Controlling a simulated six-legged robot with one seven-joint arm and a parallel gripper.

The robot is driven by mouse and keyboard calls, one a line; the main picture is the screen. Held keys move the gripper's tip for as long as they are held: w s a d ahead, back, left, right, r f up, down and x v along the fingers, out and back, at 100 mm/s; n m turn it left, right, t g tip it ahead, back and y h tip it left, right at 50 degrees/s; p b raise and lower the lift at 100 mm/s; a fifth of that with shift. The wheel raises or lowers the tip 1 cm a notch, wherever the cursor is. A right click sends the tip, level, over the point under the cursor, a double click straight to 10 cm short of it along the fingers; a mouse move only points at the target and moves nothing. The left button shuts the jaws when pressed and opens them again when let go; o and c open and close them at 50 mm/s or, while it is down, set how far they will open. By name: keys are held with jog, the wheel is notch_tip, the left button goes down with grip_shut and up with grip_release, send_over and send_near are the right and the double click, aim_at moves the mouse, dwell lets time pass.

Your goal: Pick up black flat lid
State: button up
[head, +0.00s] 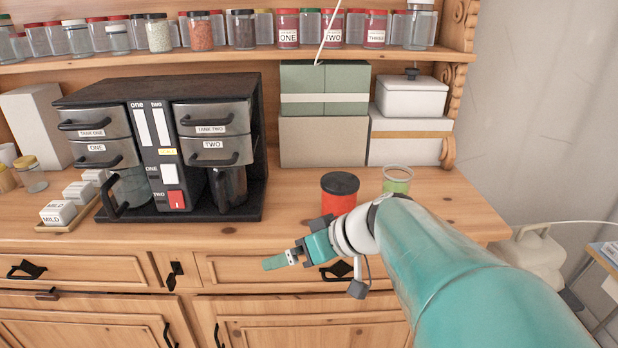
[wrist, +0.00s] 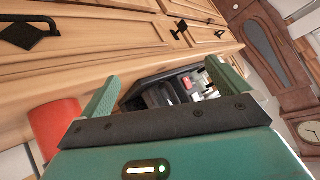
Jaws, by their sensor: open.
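The black flat lid (head: 340,183) sits on top of a red jar (head: 338,204) on the dresser top, right of the coffee machine. My gripper (head: 272,263) is in front of the dresser, lower and to the left of the jar, and points left. It is open and empty, apart from the lid. In the wrist view my two green fingers (wrist: 160,88) are spread, with the coffee machine showing between them. The red jar (wrist: 58,125) shows at the left of the wrist view, beside the left finger; I cannot make out its lid there.
A jar with green contents (head: 397,180) stands right of the red jar, close to my arm. The coffee machine (head: 165,145) fills the left. Boxes (head: 323,140) stand behind. The dresser top between machine and red jar is clear. Drawer handles (head: 337,270) stick out in front.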

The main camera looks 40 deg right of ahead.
jog(key=d+r+t+h, duration=0.1)
jog(key=d+r+t, duration=0.15)
jog(key=d, duration=0.55)
jog(key=m+t+h, duration=0.1)
jog(key=t+h, duration=0.3)
jog(key=t, duration=0.1)
send_near(344, 183)
jog(key=w, duration=0.4)
jog(key=w+f, duration=0.1)
jog(key=w, duration=0.1)
jog(key=shift+w+a, duration=0.15)
jog(key=shift+w, duration=0.15)
jog(key=w, duration=0.4)
jog(key=shift+w+d+f, duration=0.25)
jog(key=shift+w+d, duration=0.05)
jog(key=shift+w, duration=0.1)
jog(key=c, duration=0.9)
